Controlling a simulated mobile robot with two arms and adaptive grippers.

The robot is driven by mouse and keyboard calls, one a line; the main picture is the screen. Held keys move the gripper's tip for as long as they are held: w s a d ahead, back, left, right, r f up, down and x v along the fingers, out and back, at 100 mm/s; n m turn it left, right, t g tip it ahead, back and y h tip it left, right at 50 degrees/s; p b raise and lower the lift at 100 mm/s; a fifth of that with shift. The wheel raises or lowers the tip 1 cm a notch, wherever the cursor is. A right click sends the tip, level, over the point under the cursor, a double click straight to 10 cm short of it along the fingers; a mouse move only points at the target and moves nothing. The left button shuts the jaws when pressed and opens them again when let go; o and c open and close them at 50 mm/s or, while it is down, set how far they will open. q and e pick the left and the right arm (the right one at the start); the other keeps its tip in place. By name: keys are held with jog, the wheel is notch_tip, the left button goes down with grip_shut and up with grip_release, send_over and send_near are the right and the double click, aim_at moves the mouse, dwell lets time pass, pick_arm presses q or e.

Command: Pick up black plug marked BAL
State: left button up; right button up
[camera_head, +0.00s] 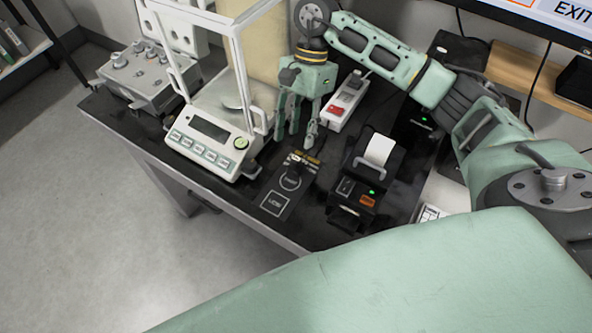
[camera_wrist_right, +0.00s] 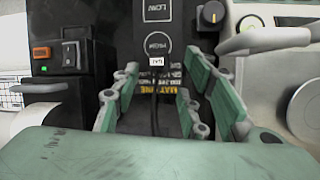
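A small black plug with a white label (camera_wrist_right: 156,61) shows in the right wrist view between my right fingertips. The label's letters are too small and turned to read surely. A dark cable runs from it toward the gripper. In the head view the plug (camera_head: 296,163) lies near the far end of a black mat (camera_head: 272,208) with printed zones. My right gripper (camera_head: 297,138) is open and points down just beyond and above it. In the right wrist view the open fingers (camera_wrist_right: 165,85) stand either side of the cable, apart from it. My left gripper is not in view.
A white power strip (camera_head: 345,103) with a red switch lies behind, right of my gripper. A balance (camera_head: 208,143) with a glass shield stands left of the mat. A black printer (camera_head: 365,172) stands right of it. The table's front edge is close to the mat.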

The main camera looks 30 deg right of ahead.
aim_at(298, 155)
jog(key=p+x, duration=0.1)
jog(key=x, duration=0.1)
jog(key=p+x, duration=0.1)
jog(key=x, duration=0.1)
jog(key=d+p+x, duration=0.1)
jog(key=x, duration=0.2)
jog(key=shift+f, duration=0.2)
jog(key=shift+a+f, duration=0.1)
jog(key=shift+f, duration=0.25)
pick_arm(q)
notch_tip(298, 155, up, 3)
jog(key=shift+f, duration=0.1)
pick_arm(e)
jog(key=shift+c, duration=0.4)
jog(key=c, duration=0.9)
jog(key=shift+r, duration=0.1)
